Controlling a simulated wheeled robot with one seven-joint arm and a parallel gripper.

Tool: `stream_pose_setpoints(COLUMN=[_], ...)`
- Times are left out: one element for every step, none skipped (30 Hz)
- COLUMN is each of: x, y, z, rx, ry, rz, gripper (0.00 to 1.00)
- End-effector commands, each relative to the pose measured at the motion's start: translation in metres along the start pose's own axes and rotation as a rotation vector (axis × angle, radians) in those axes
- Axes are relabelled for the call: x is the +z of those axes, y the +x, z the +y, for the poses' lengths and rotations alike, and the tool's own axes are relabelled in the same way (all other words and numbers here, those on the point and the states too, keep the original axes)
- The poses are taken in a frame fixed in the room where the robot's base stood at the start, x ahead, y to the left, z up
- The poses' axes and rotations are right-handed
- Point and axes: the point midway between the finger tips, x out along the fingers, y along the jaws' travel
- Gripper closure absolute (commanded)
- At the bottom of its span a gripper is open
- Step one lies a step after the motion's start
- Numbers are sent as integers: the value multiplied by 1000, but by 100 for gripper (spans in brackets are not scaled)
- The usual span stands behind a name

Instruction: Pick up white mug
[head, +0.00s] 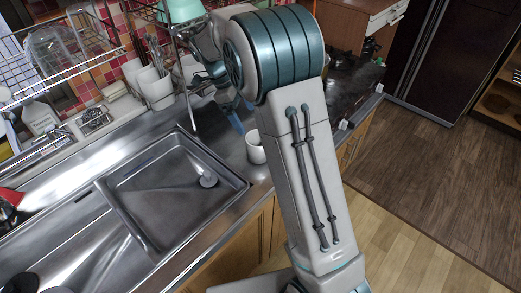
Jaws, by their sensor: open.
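A small white mug (256,150) stands upright on the steel counter, just right of the sink. Its right side is partly hidden by my arm. My gripper (222,116) is above and to the left of the mug, pointing down. Its fingers are apart, with a blue fingertip close to the mug's upper left. The gripper is open and holds nothing. I cannot tell whether the fingertip touches the mug.
The empty sink (165,195) lies left of the mug. A white utensil holder (155,88) stands at the back, near wire racks with dishes (60,50). A dark stove (350,85) is to the right behind my arm. Counter between sink and mug is clear.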

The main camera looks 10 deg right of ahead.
Motion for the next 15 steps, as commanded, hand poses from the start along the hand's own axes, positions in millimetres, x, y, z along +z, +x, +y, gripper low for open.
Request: stream_pose_setpoints(x=[0, 0, -1, -1, -1, -1, -1, -1, -1, -1, -1, 0, 0, 0, 0], y=[7, 12, 19, 26, 32, 40, 46, 52, 59, 63, 68, 72, 75, 78, 80], z=[0, 0, 0, 1, 0, 1, 0, 1, 0, 0, 0, 0, 0, 0, 1], rx=[4, 4, 6, 6, 7, 7, 6, 6, 5, 5, 4, 4, 4, 3, 3], ry=[4, 5, 5, 4, 4, 4, 4, 4, 4, 3, 3, 2, 1, 1, 1], rz=[4, 4, 4, 4, 4, 5, 4, 4, 3, 4, 3, 2, 2, 1, 1], gripper=[13, 13, 13, 13, 13, 13, 13, 13, 13, 13, 13, 13, 13, 13, 13])
